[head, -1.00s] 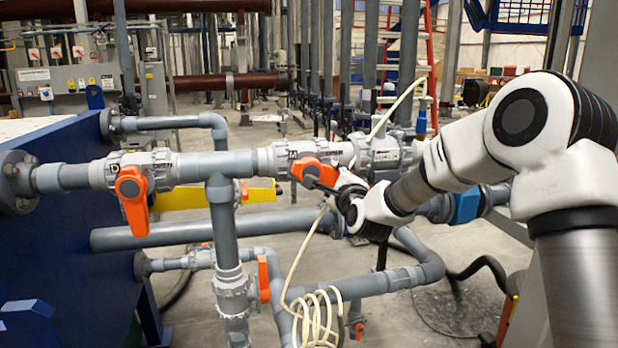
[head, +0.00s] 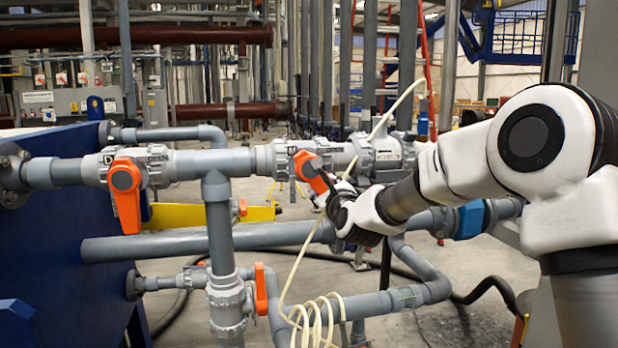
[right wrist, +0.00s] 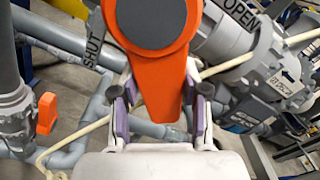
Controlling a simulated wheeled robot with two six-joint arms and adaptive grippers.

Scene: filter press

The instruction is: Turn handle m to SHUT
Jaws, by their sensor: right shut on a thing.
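Handle m is an orange lever (head: 310,172) on a grey valve in the upper pipe, in the middle of the head view. It slants down and to the right, between lying along the pipe and hanging straight down. In the right wrist view the lever (right wrist: 153,65) fills the top middle, with a SHUT label (right wrist: 93,50) to its left and an OPEN label (right wrist: 240,14) to its right. My right gripper (head: 328,188) is shut on the lever's end, with one finger on each side in the wrist view (right wrist: 158,92). My left gripper is not in view.
Another orange handle (head: 125,195) hangs down on valve D to the left. A smaller orange handle (head: 260,288) is on a lower valve. A cream hose (head: 318,315) loops below my right gripper. A blue tank (head: 60,240) stands at the left.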

